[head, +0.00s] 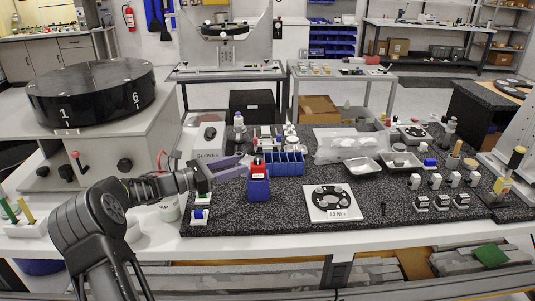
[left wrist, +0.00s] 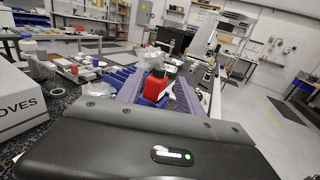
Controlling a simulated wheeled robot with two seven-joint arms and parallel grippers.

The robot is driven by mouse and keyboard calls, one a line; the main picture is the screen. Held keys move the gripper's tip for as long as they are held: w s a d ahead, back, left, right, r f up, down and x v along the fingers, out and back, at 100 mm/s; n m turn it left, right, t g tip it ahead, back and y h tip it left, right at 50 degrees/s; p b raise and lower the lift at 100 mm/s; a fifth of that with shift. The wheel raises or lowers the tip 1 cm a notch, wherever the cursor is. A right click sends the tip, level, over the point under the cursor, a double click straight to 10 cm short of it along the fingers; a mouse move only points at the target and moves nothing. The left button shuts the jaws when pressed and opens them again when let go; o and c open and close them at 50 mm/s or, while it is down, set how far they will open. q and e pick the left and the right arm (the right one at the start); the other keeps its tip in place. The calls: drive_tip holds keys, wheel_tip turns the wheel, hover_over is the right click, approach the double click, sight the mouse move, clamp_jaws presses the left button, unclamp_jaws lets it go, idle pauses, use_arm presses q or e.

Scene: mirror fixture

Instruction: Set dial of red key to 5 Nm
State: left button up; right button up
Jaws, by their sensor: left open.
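The red key (head: 258,165) stands upright in a blue block-shaped holder (head: 259,189) on the dark speckled worktop. Its dial setting is too small to read. My left gripper (head: 241,167), with purple fingers, is open and reaches in from the left at the height of the key's red top. In the left wrist view the red key (left wrist: 155,85) appears between the two open fingers, with no clear grip on it. The lower part of the key is hidden in the holder. My right gripper is not in view.
A white plate (head: 332,215) labelled 10 Nm lies right of the holder. A blue bin rack (head: 289,164) stands close behind it. A white GLOVES box (head: 208,140) is behind my left arm. Metal trays (head: 365,167) and several small blocks occupy the right side.

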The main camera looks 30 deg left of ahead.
sight(258, 158)
use_arm(q)
drive_tip(key=p+x, duration=0.3)
drive_tip(key=x, duration=0.4)
drive_tip(key=shift+r, duration=0.1)
drive_tip(key=shift+w+d, duration=0.2)
drive_tip(key=shift+w, duration=0.15)
drive_tip(key=shift+c, duration=0.2)
clamp_jaws()
